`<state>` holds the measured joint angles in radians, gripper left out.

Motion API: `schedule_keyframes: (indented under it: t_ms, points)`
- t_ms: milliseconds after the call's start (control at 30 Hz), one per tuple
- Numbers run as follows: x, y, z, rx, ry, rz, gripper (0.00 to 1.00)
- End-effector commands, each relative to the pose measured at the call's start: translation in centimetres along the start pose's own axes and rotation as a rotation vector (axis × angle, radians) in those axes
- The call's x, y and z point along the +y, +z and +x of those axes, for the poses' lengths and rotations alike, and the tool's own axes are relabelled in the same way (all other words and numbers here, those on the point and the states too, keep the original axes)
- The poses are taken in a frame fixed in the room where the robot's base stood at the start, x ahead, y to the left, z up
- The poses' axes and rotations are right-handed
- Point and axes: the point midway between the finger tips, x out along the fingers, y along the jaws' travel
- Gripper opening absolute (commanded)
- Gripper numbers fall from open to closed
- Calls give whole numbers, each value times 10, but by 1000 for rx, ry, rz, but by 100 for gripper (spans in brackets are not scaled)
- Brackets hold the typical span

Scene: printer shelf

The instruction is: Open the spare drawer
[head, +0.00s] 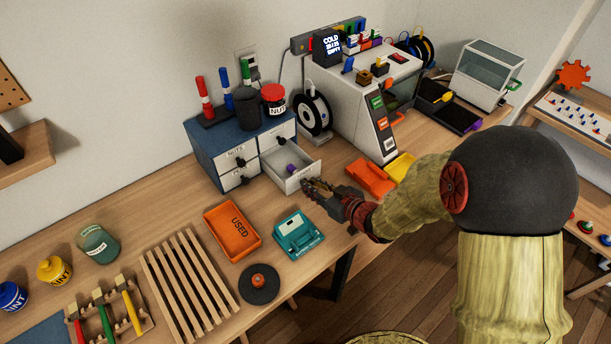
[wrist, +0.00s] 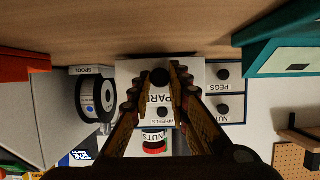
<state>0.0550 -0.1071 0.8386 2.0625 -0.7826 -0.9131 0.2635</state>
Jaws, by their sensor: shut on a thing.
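The spare drawer (head: 306,171) is the lower right drawer of a blue cabinet (head: 209,148) with white drawer fronts. It stands pulled out from the cabinet, and a purple thing (head: 291,169) shows inside it. In the upside-down wrist view the drawer's front (wrist: 132,72) carries a partly hidden label reading "PAR". My gripper (head: 310,184) is at this front, with its fingers (wrist: 160,70) shut on the dark round knob (wrist: 160,77). The other drawers, among them the one labelled pegs (wrist: 240,77), are closed.
An orange tray marked used (head: 214,224) and a teal holder (head: 299,235) stand on the bench before the cabinet. Orange (head: 371,177) and yellow (head: 400,167) trays lie right of the drawer. A black cup (head: 247,107) and red-lidded jar (head: 274,100) stand on the cabinet.

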Motion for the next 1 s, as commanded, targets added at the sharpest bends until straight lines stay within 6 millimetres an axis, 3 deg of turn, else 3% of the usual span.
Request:
schedule_keyframes:
  t_ms: [200, 233, 533, 867, 1000]
  points:
    - [0, 0, 1, 2, -1, -1, 0]
    - [0, 0, 1, 2, -1, -1, 19]
    - [0, 0, 1, 1, -1, -1, 36]
    - [0, 0, -1, 1, 0, -1, 36]
    - [2, -1, -15, 2, 3, 0, 36]
